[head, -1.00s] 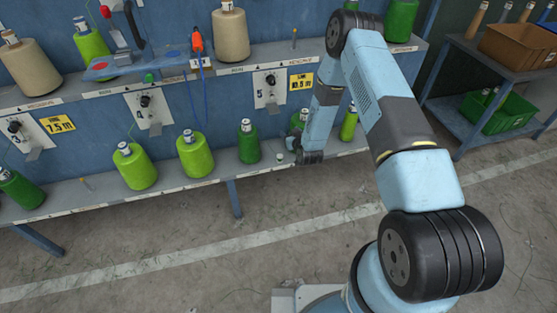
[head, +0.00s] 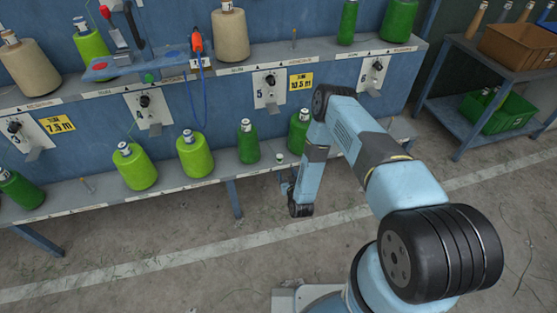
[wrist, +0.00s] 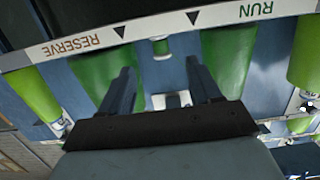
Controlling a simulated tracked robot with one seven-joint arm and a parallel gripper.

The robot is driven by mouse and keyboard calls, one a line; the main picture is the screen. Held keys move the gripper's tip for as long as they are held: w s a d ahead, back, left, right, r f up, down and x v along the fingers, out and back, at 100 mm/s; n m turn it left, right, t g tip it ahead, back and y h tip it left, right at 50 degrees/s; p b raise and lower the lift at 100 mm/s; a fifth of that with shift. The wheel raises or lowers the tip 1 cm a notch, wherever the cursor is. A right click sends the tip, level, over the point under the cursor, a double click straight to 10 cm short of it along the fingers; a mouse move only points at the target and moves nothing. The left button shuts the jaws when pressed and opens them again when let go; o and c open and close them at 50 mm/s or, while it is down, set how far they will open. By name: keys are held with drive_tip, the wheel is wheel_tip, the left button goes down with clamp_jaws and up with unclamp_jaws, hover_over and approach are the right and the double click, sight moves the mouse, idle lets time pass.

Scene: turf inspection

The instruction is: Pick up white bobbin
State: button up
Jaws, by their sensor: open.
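A small white-topped bobbin (head: 280,158) with some green on it stands on the lower shelf (head: 222,173), between two dark green cones. In the wrist view the small bobbin (wrist: 161,47) shows just behind the shelf's label strip, between and beyond my fingertips. My gripper (wrist: 158,66) is open and empty, with its two fingers apart. In the head view the end of my arm is in front of and below the shelf edge, and my forearm hides most of the gripper. The gripper does not touch the bobbin.
Dark green cones (head: 249,141) and (head: 299,131) flank the bobbin closely. Light green cones (head: 194,155) stand further left. An upper shelf (head: 230,69) with cones overhangs behind. A side rack holds a brown bin (head: 515,46) and a green bin (head: 497,114). The floor in front is clear.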

sight(281, 160)
drive_tip(key=x, duration=0.5)
drive_tip(key=shift+w+a, duration=0.1)
drive_tip(key=shift+w, duration=0.1)
drive_tip(key=shift+r+x, duration=0.15)
drive_tip(key=shift+x, duration=1.2)
drive_tip(key=shift+r+x, duration=0.15)
drive_tip(key=shift+x, duration=1.15)
drive_tip(key=shift+c, duration=0.4)
drive_tip(key=c, duration=0.9)
drive_tip(key=shift+r, duration=0.15)
drive_tip(key=shift+c, duration=0.2)
